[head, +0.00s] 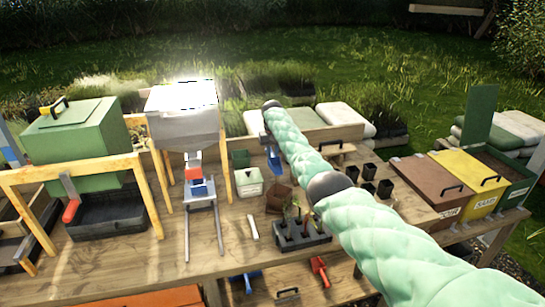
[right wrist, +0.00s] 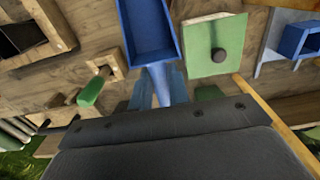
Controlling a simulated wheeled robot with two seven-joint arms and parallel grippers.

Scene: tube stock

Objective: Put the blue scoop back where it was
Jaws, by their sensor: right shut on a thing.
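The blue scoop (head: 273,159) hangs over the back middle of the bench in the head view. Its open tray (right wrist: 150,32) points away from me in the right wrist view. My right gripper (head: 268,138) is shut on the scoop's handle (right wrist: 165,84); the fingers are small in the head view and partly hidden by the palm in the wrist view. The scoop looks held above the bench top (head: 180,262). My left gripper is not in view. The pictures do not show which spot the scoop came from.
A grey hopper (head: 185,115) on a wooden frame is further left. Black pots (head: 368,172), a seedling tray (head: 301,239) and lidded bins (head: 428,180) are to the right. A white stick (head: 252,227) lies on the bench.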

